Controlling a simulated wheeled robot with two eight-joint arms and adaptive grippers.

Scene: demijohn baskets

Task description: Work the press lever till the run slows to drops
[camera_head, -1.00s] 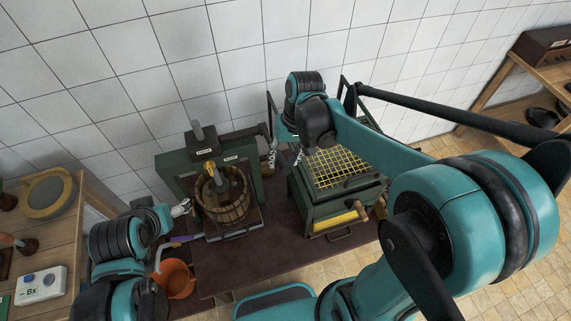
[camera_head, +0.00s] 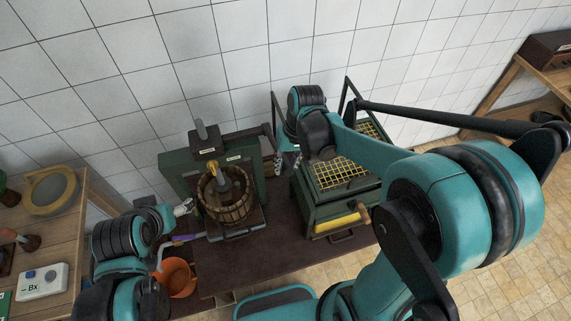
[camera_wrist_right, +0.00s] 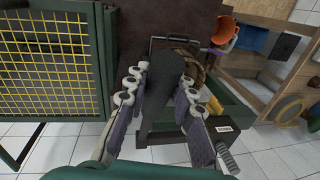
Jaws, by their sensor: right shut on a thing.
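The green press stands on a dark table, with a slatted wooden basket (camera_head: 227,209) under its screw. The press's black lever (camera_wrist_right: 163,88) lies between the fingers of my right gripper (camera_wrist_right: 160,92) in the right wrist view. That gripper is shut on the lever. In the head view my right gripper (camera_head: 287,160) is right of the press, partly hidden by its own wrist. My left gripper (camera_head: 184,208) is at the left of the press; its finger opening is too small to judge. An orange bucket (camera_head: 180,278) stands below the press's left front. Any liquid run is unclear.
A green box with a yellow mesh top (camera_head: 340,172) stands close right of the press. A wooden bench at left bears a yellow-rimmed round vessel (camera_head: 51,191) and a white meter (camera_head: 42,281). The dark table's front (camera_head: 265,262) is clear.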

